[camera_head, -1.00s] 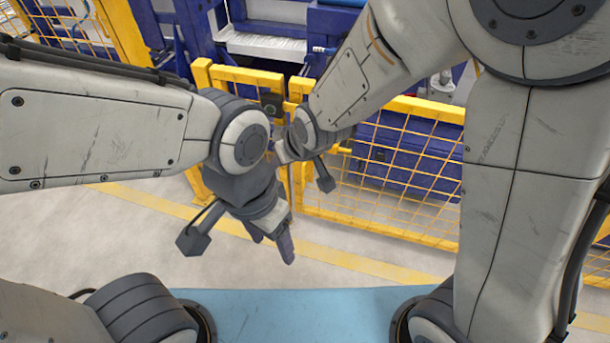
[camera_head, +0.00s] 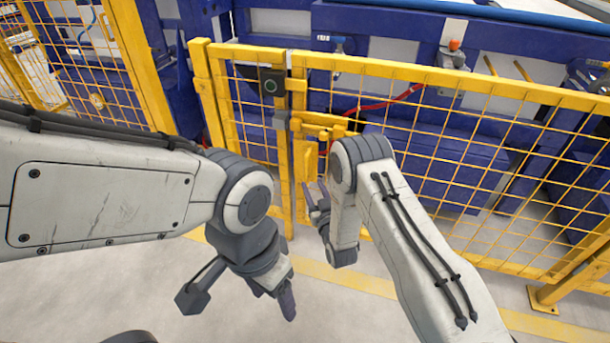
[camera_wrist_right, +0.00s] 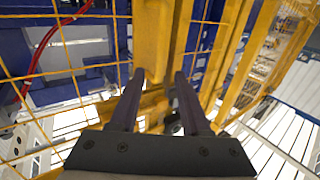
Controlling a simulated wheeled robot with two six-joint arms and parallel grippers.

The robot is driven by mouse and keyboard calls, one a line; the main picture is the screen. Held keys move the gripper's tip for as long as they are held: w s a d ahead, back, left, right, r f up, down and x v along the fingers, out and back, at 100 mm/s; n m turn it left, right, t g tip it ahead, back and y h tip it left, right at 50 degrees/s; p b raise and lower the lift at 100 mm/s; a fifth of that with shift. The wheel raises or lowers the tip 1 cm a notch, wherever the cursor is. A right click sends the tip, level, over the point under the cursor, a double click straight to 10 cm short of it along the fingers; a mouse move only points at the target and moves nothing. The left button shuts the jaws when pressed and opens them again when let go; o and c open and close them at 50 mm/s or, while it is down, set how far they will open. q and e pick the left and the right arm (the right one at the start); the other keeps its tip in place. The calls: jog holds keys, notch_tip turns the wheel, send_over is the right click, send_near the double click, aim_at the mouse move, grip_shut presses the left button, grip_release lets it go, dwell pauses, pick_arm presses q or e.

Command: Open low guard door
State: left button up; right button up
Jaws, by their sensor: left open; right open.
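The low guard door (camera_head: 430,76) is a yellow-framed mesh panel in the head view. It stands in line with the short fence section on its left and looks closed. A dark latch box (camera_head: 271,86) sits near the joint, with a yellow handle bar (camera_head: 322,120) to its right. My right gripper (camera_head: 312,200) is open beside the upright below the handle. In the right wrist view, its spread fingers (camera_wrist_right: 160,88) point at a yellow upright (camera_wrist_right: 152,45); contact cannot be told. My left gripper (camera_head: 282,305) is open and empty, low over the floor before the fence.
Blue machinery (camera_head: 425,145) stands behind the mesh, with a red cable (camera_head: 385,104). A yellow post (camera_head: 545,300) has its foot on the floor at right. A yellow line (camera_head: 350,278) runs along the grey floor in front, which is otherwise clear.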

aim_at(306, 171)
jog(key=b+x, duration=0.2)
jog(key=x, duration=0.7)
grip_shut()
dwell(1.2)
